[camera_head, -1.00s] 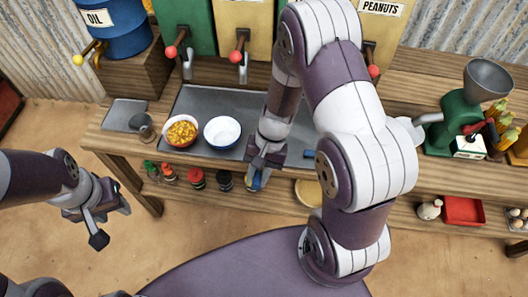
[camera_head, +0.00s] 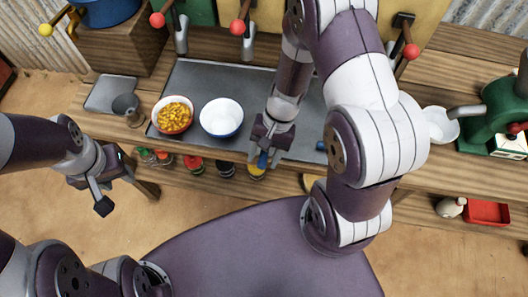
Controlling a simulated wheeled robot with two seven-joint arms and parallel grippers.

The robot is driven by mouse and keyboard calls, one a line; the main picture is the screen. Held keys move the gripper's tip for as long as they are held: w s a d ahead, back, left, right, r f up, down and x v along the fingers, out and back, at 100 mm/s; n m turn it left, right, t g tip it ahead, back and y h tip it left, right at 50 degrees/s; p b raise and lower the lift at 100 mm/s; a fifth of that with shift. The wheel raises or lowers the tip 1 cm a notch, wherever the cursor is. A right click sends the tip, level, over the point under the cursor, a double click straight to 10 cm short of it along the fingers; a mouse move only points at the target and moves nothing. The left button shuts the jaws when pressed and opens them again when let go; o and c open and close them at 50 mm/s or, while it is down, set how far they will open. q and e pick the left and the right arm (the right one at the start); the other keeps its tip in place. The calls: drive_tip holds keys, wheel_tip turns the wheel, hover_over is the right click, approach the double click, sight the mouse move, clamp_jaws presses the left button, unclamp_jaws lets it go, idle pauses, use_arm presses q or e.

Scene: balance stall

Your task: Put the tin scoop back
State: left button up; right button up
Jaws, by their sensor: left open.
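A small grey metal cup (camera_head: 127,108), which may be the tin scoop, stands at the counter's left part, beside the dark metal tray (camera_head: 190,85). No handle is clear on it. My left gripper (camera_head: 103,190) is open and empty, in front of the counter and below the cup in the picture. My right gripper (camera_head: 268,143) points down at the tray's front edge, right of the white bowl (camera_head: 221,117). A blue bit shows at its fingertips; I cannot tell whether it is held or lies behind them.
A bowl of orange-yellow food (camera_head: 172,115) stands left of the white bowl. A flat grey plate (camera_head: 111,93) lies at the counter's left. Dispensers with red-knobbed levers (camera_head: 237,27) stand behind. A green grinder (camera_head: 490,115) is at right.

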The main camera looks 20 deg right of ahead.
drive_tip(key=shift+s+a, duration=0.1)
drive_tip(key=shift+s, duration=0.05)
drive_tip(key=d+r+n+t+h, duration=0.2)
drive_tip(key=r+n, duration=0.1)
drive_tip(key=r, duration=0.4)
drive_tip(key=w+d+r+n+t+h+p, duration=0.1)
drive_tip(key=d+r+n+h, duration=0.1)
drive_tip(key=r, duration=0.5)
drive_tip(key=shift+d+n+t, duration=0.3)
drive_tip(key=shift+n+t, duration=0.1)
drive_tip(key=shift+n, duration=0.5)
